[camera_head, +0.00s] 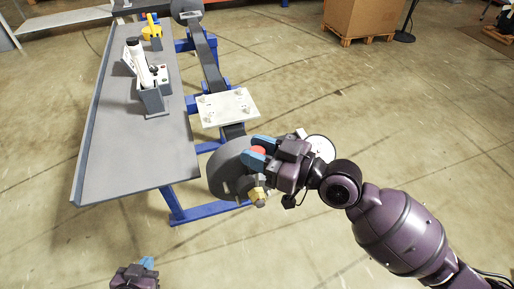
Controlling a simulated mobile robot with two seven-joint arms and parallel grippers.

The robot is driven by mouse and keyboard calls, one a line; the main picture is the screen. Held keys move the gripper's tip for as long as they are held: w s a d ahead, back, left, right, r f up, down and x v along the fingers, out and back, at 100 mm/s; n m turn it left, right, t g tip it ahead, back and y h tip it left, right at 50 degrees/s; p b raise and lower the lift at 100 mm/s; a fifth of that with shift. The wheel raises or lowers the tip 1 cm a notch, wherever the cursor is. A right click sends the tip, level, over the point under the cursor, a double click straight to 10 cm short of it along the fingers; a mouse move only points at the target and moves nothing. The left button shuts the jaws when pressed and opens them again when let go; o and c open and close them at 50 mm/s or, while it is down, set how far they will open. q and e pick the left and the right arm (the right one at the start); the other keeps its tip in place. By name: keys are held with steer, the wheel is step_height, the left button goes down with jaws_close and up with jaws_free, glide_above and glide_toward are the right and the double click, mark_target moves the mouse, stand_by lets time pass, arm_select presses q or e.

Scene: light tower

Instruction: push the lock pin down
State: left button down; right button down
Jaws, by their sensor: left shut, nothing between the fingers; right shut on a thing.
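My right gripper (258,151) comes in from the right, over a round grey disc (221,174) at the end of a dark grey beam. Its blue fingers are shut on a small red knob (259,150), of which only part shows. I cannot tell whether this red knob is the lock pin's head, and the shaft below is hidden. A brass-coloured fitting (258,196) sticks out at the disc's lower right. My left gripper (148,263) is at the bottom edge, left of the disc, shut and empty; its arm is mostly out of frame.
A grey table (120,168) on a blue frame stands at left, carrying a grey holder (153,101) with a white tool and a yellow item (152,28). A pale plate (228,107) sits on the beam. A cardboard box (360,18) stands far back. The right floor is open.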

step_height(320, 180, down, 2)
steer(key=shift+f+b, duration=0.25)
steer(key=shift+b, duration=0.4)
steer(key=shift+r, duration=0.15)
steer(key=c, duration=1)
jaws_free()
steer(key=shift+c, duration=0.2)
steer(key=shift+o, duration=1.1)
steer(key=shift+d, duration=0.1)
steer(key=b+v, duration=0.2)
steer(key=v, duration=0.8)
steer(key=shift+s+d, duration=0.15)
steer(key=shift+d, duration=0.1)
